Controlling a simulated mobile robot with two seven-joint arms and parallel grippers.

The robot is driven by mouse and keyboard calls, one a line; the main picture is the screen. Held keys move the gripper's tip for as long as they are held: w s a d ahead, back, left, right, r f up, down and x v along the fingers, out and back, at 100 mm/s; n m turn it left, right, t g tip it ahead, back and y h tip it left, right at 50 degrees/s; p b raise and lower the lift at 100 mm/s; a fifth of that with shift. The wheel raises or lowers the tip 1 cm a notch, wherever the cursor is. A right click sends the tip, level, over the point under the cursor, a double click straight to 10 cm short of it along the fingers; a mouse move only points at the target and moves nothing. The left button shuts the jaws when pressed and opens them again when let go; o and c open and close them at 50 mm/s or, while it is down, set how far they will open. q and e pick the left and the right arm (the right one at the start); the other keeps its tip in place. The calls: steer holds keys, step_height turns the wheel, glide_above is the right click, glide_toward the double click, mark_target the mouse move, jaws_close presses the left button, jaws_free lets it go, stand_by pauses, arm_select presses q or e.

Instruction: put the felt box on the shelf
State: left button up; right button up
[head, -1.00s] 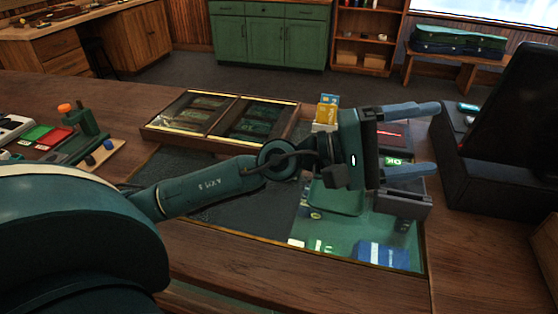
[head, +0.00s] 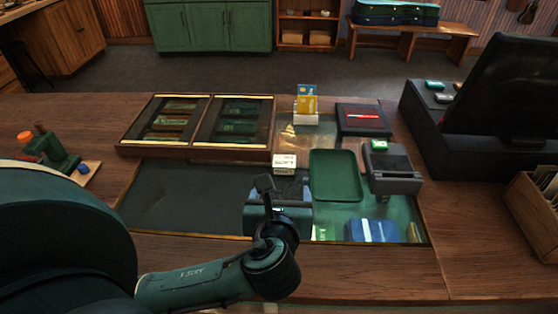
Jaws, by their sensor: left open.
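I cannot tell for sure which item is the felt box. On the counter are a small white-topped box (head: 284,163), a green-and-white box (head: 380,147) on a dark grey device (head: 394,172), and a flat dark box with a red stripe (head: 362,118). My left gripper (head: 281,185) is open over the glass counter top, just in front of the small white-topped box. It is seen from behind, so its fingers are foreshortened and partly hidden. A wooden shelf unit (head: 306,32) stands by the back wall. My right gripper is not in view.
A green tray (head: 336,176) lies right of my left gripper. A two-part display case (head: 196,150) is behind it on the left. A card holder (head: 306,103), a blue packet (head: 371,231) and a large black case (head: 425,105) are also around. The left glass is clear.

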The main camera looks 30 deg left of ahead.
mark_target(284, 167)
arm_select(q)
steer(key=shift+w+a+f, duration=0.15)
steer(key=shift+a+f, duration=0.05)
steer(key=shift+f, duration=0.1)
steer(key=x, duration=1.2)
steer(key=shift+w+p, duration=0.25)
steer(key=shift+p, duration=0.05)
steer(key=c, duration=1.1)
steer(key=shift+r, duration=0.15)
